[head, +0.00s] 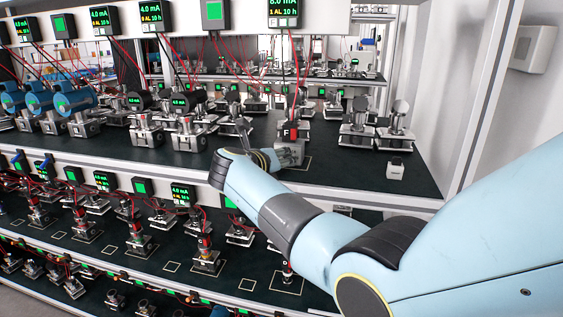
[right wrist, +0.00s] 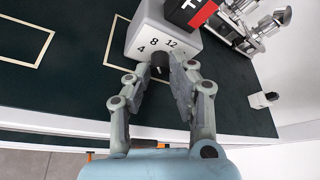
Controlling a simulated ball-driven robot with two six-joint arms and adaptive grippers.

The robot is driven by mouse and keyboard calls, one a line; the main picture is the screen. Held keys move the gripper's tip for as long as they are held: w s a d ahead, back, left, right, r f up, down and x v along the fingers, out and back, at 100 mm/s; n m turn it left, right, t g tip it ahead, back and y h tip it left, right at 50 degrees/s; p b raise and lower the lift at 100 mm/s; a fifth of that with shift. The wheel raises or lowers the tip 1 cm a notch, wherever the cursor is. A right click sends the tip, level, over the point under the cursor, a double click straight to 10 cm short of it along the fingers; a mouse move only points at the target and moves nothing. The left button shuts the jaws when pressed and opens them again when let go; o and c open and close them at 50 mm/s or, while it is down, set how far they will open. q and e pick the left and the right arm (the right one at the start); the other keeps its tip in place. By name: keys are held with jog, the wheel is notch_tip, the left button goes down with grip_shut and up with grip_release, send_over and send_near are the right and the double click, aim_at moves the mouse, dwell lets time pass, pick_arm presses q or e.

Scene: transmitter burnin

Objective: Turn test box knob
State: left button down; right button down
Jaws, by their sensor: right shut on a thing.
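The test box (right wrist: 143,24) is a pale grey block with the numbers 4, 8 and 12 on its face, at the top middle of the right wrist view. Its dark knob (right wrist: 159,62) sits below the numbers. My right gripper (right wrist: 163,70) is shut on the knob, one finger on each side. The fingers cover part of the knob, so I cannot tell its setting. In the head view my right gripper (head: 276,157) is at the shelf's front, and the box is mostly hidden there. My left gripper is not in view.
A black and red block (head: 289,132) sits at the top of the test box. Silver transmitters (head: 397,128) stand to the right, near a small white block (head: 396,169). Several meters, red leads and transmitters crowd the rack left and below. Outlined dark shelf patches (right wrist: 22,40) are bare.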

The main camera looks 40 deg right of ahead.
jog(key=c, duration=1.2)
grip_release()
jog(key=shift+o, duration=0.2)
